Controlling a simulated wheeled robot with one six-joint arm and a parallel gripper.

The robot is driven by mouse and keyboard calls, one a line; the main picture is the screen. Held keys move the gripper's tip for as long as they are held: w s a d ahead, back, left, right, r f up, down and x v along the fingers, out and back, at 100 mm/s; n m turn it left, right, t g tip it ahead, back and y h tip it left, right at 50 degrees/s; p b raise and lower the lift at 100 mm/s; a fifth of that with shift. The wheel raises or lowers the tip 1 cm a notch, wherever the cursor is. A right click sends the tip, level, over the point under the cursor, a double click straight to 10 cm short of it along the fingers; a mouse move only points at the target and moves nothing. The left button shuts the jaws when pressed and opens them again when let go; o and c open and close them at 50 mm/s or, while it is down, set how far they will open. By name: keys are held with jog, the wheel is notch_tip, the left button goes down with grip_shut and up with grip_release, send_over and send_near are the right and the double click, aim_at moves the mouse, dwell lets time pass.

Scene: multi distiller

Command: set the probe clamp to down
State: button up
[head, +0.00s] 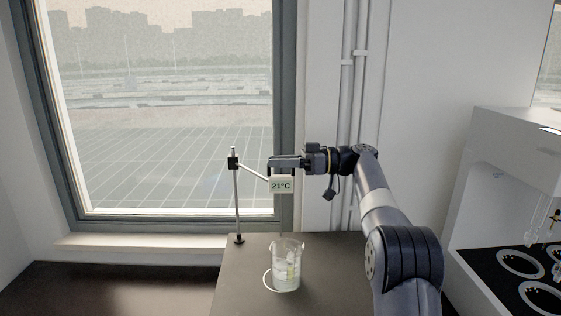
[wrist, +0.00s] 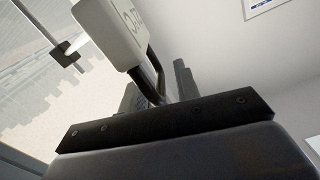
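The probe clamp (head: 233,162) is a small dark block high on a thin upright metal stand rod (head: 237,205). A light arm slopes from it down to a white display box (head: 282,185) reading 21°C. A thin probe hangs below the box, over a glass beaker (head: 287,266) of clear liquid; whether its tip is in the liquid is unclear. My gripper (head: 283,161) is at the top of the box. In the wrist view, a dark bent handle (wrist: 153,73) on the box (wrist: 110,30) lies between my spread fingers, with a gap beside the right finger.
The beaker and stand are on a dark bench (head: 240,290), with a white ring mark by the beaker. A large window (head: 165,110) is behind. Pipes (head: 352,90) run up the wall. A white machine with round black-plate openings (head: 520,264) stands at right.

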grip_shut()
dwell(0.4)
